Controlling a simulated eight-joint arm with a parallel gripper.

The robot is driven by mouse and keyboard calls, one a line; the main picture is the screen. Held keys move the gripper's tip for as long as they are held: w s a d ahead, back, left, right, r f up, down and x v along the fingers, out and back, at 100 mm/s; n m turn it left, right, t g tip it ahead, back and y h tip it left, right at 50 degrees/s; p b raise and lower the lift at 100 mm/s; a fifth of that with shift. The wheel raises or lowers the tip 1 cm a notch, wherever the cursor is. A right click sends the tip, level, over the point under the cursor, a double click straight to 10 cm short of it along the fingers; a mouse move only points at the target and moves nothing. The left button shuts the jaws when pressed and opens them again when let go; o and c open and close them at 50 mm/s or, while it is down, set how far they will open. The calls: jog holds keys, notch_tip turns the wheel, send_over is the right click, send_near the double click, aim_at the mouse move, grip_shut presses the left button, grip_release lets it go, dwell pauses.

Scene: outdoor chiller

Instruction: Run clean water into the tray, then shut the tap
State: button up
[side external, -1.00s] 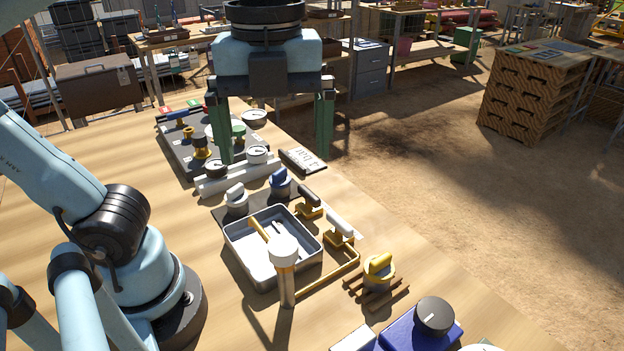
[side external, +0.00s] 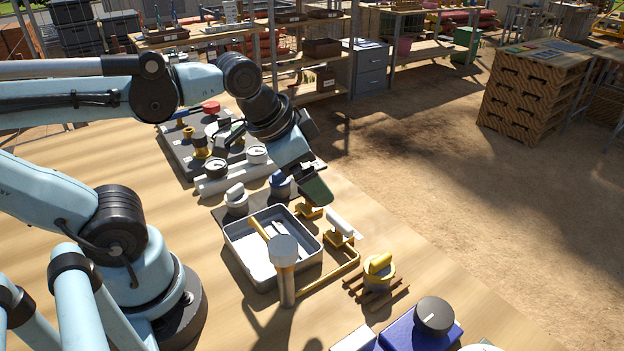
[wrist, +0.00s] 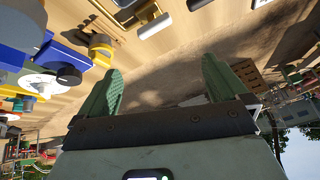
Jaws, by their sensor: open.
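The grey tray (side external: 232,252) lies on the wooden table with a brass spout (side external: 259,229) over it; I cannot tell whether it holds water. Beside it are a white-handled brass tap (side external: 340,226) and a second brass tap (side external: 309,212), whose dark handle is now hidden behind my gripper. A white knob (side external: 236,200) and a blue knob (side external: 279,184) stand behind the tray. My gripper (side external: 316,194) is tilted, at the second tap, and its green fingers are apart and empty in the wrist view (wrist: 161,85). Contact with the tap cannot be told.
A yellow-handled valve (side external: 378,268) sits on brown slats to the right. A blue box with a black dial (side external: 434,315) is at the front. A grey panel with gauges (side external: 180,150) lies behind.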

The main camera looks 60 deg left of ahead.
jog(key=n, duration=0.1)
jog(key=a+f+n, duration=0.1)
jog(key=a+f+n+t, duration=0.1)
jog(key=shift+w+f+n, duration=0.2)
jog(key=shift+f+n, duration=0.05)
jog(key=shift+n, duration=0.15)
